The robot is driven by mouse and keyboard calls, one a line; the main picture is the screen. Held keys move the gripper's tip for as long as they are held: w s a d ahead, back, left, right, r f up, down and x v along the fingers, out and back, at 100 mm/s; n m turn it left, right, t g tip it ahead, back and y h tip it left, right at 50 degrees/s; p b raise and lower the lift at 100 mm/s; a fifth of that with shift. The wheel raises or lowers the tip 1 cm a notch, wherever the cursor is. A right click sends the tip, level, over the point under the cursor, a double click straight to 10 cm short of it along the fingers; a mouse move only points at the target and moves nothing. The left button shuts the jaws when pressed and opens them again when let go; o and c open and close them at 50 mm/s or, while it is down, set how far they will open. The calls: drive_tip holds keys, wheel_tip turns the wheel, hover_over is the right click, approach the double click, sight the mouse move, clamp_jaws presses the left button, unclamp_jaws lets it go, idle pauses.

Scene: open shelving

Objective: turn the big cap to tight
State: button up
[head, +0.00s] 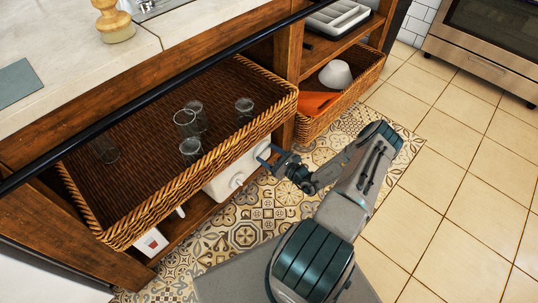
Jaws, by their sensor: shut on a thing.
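A white container (222,186) stands on the lower shelf under the wicker basket, with its upper part hidden. A small round white knob (237,181) shows on its front. My gripper (264,153) is at the container's right end, just below the basket's rim. Its blue fingers are shut on the big cap there. The cap itself is mostly hidden by the fingers and is too small to make out, so I cannot tell how tight it is.
The wicker basket (205,158) above holds several clear glasses and overhangs the container. A second basket (340,105) with a white bowl (336,74) and an orange cloth (316,103) stands to the right. A dark rail (180,84) runs along the counter edge. Open tiled floor (455,180) lies right.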

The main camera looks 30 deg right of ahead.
drive_tip(key=shift+m, duration=0.5)
drive_tip(key=o, duration=1)
drive_tip(key=p+v, duration=0.3)
drive_tip(key=v, duration=1)
drive_tip(key=shift+s, duration=0.45)
drive_tip(key=shift+d, duration=0.15)
